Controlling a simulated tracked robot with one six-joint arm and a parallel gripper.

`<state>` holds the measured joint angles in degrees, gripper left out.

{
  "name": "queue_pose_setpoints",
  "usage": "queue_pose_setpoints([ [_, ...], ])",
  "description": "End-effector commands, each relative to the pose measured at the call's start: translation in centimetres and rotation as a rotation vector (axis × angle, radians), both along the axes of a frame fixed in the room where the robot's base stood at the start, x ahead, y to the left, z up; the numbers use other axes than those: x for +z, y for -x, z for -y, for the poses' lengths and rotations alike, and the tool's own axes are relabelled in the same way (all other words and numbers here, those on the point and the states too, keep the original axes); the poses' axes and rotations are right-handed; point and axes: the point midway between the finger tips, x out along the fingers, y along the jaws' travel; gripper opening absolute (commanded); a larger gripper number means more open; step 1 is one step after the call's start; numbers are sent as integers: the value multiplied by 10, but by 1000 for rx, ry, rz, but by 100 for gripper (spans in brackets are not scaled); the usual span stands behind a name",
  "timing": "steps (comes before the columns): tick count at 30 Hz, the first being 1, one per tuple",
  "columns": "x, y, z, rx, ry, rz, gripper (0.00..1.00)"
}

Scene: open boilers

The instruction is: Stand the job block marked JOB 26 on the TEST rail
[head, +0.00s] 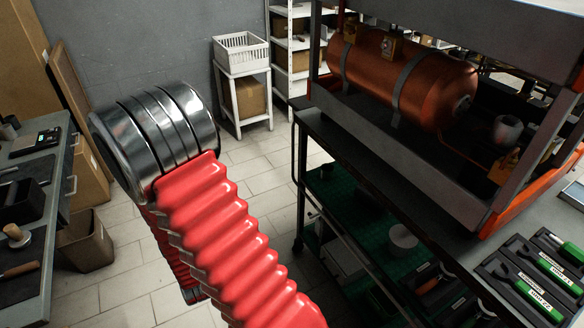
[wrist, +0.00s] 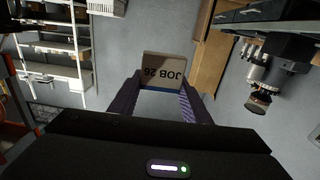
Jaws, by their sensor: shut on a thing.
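The job block marked JOB 26 (wrist: 165,68) shows in the wrist view, a pale beige block with dark lettering that appears upside down and a blue band along one edge. My gripper (wrist: 161,88) is shut on it, one dark finger on each side. The block is held up in the air, clear of any surface. In the head view only my red and chrome arm shows; the gripper and block are not visible there. I cannot make out a TEST rail in either view.
A copper boiler (head: 415,82) lies in a dark frame at the right. Labelled green-handled tools (head: 535,275) lie on the front right worktop. A workbench (head: 52,220) stands at the left, a bin (head: 86,245) beside it. A white stand (head: 243,92) holds a basket. Tiled floor is open between.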

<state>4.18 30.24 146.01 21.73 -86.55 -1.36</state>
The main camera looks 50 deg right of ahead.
Motion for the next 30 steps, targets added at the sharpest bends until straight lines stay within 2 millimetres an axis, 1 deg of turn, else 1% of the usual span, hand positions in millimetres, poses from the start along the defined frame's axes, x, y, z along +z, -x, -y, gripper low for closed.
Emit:
queue_pose_setpoints([
  [1, 6, 8, 21, -69, -1, 4, 22],
  [3, 11, 22, 50, -170, 0, 2, 22],
  [5, 16, 36, 74, -257, -1, 3, 22],
  [6, 19, 46, 89, -314, -1, 1, 22],
  [8, 23, 62, 111, -401, -1, 1, 22],
  [9, 26, 74, 125, -460, -2, 1, 22],
  [11, 30, 94, 144, -549, 0, 0, 22],
  [12, 33, 107, 157, -608, -1, 1, 22],
  [14, 36, 129, 174, -698, 0, 0, 22],
  [15, 38, 144, 184, -760, -2, -1, 22],
  [17, 41, 167, 198, -851, -1, -1, 22],
  [18, 43, 184, 207, -912, -1, -1, 22],
  [20, 45, 209, 218, -1007, -1, -1, 22],
  [22, 47, 239, 228, -1116, 0, -3, 22],
  [23, 48, 252, 231, -1163, 0, -3, 22],
  [24, 49, 270, 235, -1226, -1, -2, 22],
  [27, 50, 308, 239, -1362, 0, -3, 22],
  [30, 50, 335, 239, -1461, 1, -3, 22],
])
